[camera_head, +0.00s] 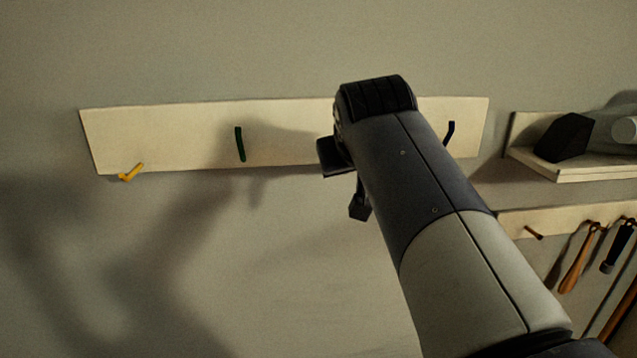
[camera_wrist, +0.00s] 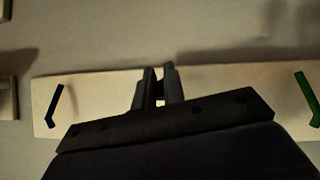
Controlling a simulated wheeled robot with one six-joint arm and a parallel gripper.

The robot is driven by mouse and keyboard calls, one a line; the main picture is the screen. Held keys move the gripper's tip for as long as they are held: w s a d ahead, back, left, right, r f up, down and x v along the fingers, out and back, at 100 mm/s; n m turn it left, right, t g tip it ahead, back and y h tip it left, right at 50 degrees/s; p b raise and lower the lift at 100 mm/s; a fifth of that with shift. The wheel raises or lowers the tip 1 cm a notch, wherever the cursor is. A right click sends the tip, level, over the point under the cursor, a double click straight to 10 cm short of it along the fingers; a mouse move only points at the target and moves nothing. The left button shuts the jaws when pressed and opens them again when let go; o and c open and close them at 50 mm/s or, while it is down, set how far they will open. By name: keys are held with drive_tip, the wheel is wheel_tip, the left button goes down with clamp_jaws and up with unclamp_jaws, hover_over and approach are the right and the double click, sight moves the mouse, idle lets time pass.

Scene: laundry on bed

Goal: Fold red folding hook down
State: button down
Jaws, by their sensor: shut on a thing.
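A pale board (camera_head: 180,140) on the wall carries folding hooks. No red hook shows in either view; its place between the green and dark hooks is covered by my arm and gripper. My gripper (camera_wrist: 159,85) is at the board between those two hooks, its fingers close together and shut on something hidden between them. In the head view my gripper (camera_head: 347,182) is partly behind my own arm.
A yellow hook (camera_head: 131,173) sticks out at the board's left end. A green hook (camera_head: 240,144) and a dark hook (camera_head: 449,133) flank my gripper. A shelf (camera_head: 570,172) with dark and pale items and a rack (camera_head: 560,222) with hanging tools are at right.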

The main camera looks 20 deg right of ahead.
drive_tip(key=f+t+b, duration=0.1)
drive_tip(key=b, duration=0.1)
drive_tip(key=shift+b, duration=0.3)
drive_tip(key=shift+t+h+b, duration=0.3)
drive_tip(key=shift+t+b, duration=0.1)
drive_tip(key=shift+b, duration=0.25)
drive_tip(key=shift+r, duration=0.1)
drive_tip(key=c, duration=1.5)
unclamp_jaws()
drive_tip(key=shift+a, duration=0.1)
drive_tip(key=shift+c, duration=0.2)
